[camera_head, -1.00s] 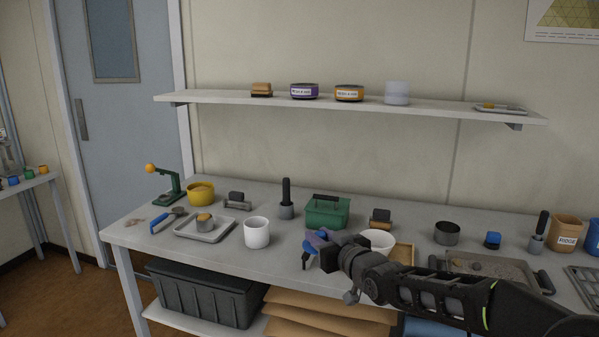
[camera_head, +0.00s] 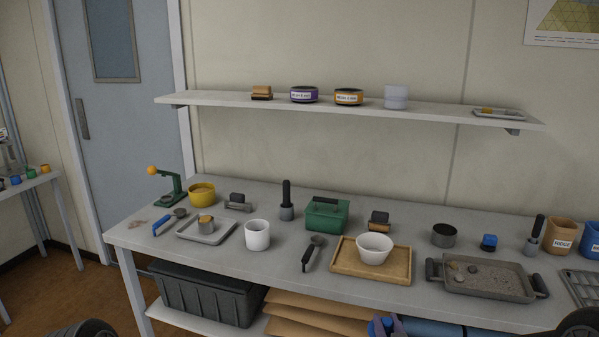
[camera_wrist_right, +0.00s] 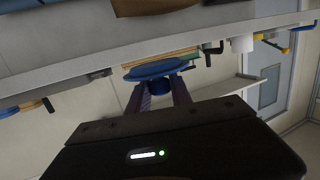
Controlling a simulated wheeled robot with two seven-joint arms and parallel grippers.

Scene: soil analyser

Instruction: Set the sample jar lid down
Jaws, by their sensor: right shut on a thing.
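A blue round lid (camera_wrist_right: 152,70) shows in the right wrist view, its knob between the purple fingers of my right gripper (camera_wrist_right: 160,92), which is shut on it. In the head view the right gripper (camera_head: 387,327) and a bit of blue show at the bottom edge, in front of the bench and below its top; most of the gripper is cut off. I cannot tell which vessel is the sample jar. My left gripper is not in view.
On the grey bench (camera_head: 225,258) stand a white cup (camera_head: 257,235), a black-handled scoop (camera_head: 313,253), a wooden tray (camera_head: 344,262) with a white bowl (camera_head: 374,248), and a grey handled tray (camera_head: 487,289). Bare bench top lies between the cup and the scoop.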

